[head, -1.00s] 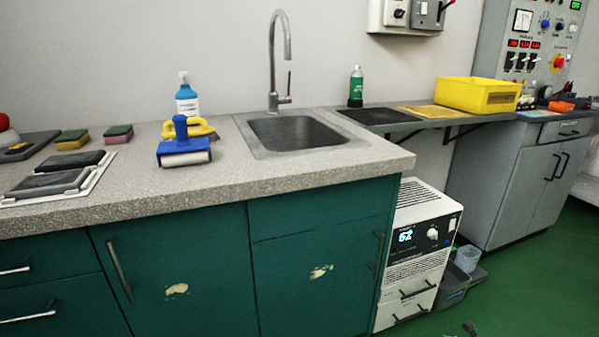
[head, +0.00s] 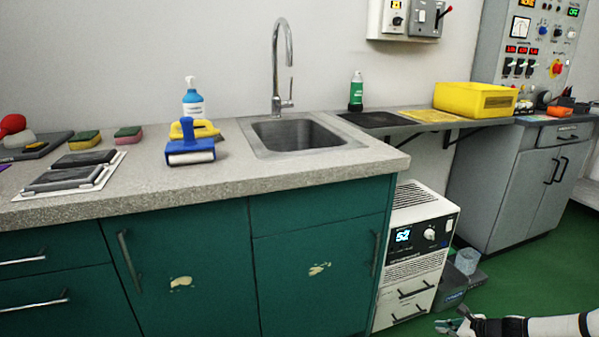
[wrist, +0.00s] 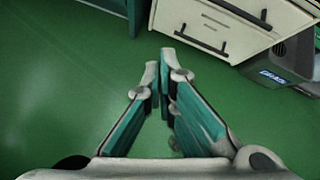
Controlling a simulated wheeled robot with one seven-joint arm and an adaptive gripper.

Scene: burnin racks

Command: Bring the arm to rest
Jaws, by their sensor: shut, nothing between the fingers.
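My gripper (head: 440,327) shows at the bottom right of the head view, low over the green floor and in front of the white chiller-like unit. In the wrist view my gripper (wrist: 158,68) has its two fingers brought together at the tips, with nothing between them. It points down toward the green floor (wrist: 70,100) and the base of the white unit. The lower part of my gripper is cut off by the frame edge in the head view.
The white unit (head: 416,250) with a lit display stands beside the green cabinet (head: 200,262). A grey bin (head: 452,297) stands to its right. The counter (head: 330,168) holds a sink, a blue roller and sponges. Green floor (head: 530,285) is open at the right.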

